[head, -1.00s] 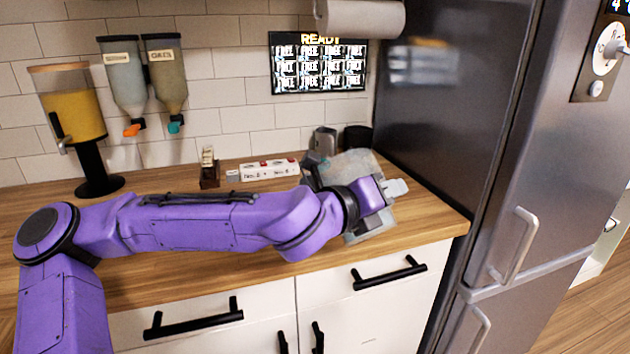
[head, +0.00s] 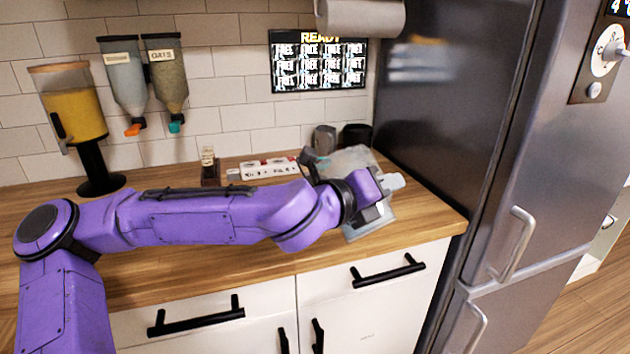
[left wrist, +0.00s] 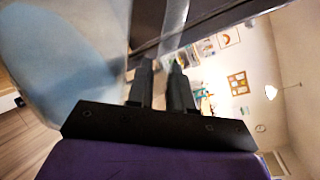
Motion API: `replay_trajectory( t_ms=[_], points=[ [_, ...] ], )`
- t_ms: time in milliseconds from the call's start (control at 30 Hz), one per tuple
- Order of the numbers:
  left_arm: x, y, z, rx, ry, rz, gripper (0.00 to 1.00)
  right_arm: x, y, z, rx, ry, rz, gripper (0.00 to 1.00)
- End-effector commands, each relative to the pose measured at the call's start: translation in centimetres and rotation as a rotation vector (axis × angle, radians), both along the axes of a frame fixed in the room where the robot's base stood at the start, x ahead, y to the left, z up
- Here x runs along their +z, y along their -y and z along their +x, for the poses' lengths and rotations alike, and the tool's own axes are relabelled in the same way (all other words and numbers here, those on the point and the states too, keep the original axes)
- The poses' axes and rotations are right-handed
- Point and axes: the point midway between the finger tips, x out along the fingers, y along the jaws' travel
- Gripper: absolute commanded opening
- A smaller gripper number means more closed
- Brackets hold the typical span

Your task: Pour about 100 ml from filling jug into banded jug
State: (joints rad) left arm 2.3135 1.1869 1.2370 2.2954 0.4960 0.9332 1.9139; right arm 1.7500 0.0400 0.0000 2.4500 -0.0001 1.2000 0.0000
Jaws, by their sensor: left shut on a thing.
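My left gripper (head: 318,168) is over the right part of the counter, partly hidden by my purple forearm and wrist. It is shut on a clear jug (head: 352,159), whose pale, see-through body shows behind and below the wrist. Which of the two jugs this is, I cannot tell. The left wrist view shows the two dark fingers (left wrist: 161,82) close together, with a bluish translucent surface (left wrist: 60,50) at the left. The jug's tilt and liquid level are unclear. A second jug cannot be clearly made out. My right gripper is not in view.
A grey cup (head: 324,138) and a black cup (head: 356,135) stand at the back. A labelled white block (head: 268,169) and small brown-based bottle (head: 209,167) stand left of them. A juice dispenser (head: 80,115) is at far left. The fridge (head: 455,130) bounds the right. The front counter is clear.

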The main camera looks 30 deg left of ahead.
Motion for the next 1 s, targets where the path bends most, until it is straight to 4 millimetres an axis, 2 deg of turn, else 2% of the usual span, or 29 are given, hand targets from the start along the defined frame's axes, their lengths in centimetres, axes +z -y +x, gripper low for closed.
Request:
replay_trajectory(
  t_ms=[1000],
  points=[
    [1.2,-0.4,0.2,-0.001,-0.023,-0.051,0.0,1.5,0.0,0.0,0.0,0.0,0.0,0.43]
  ],
)
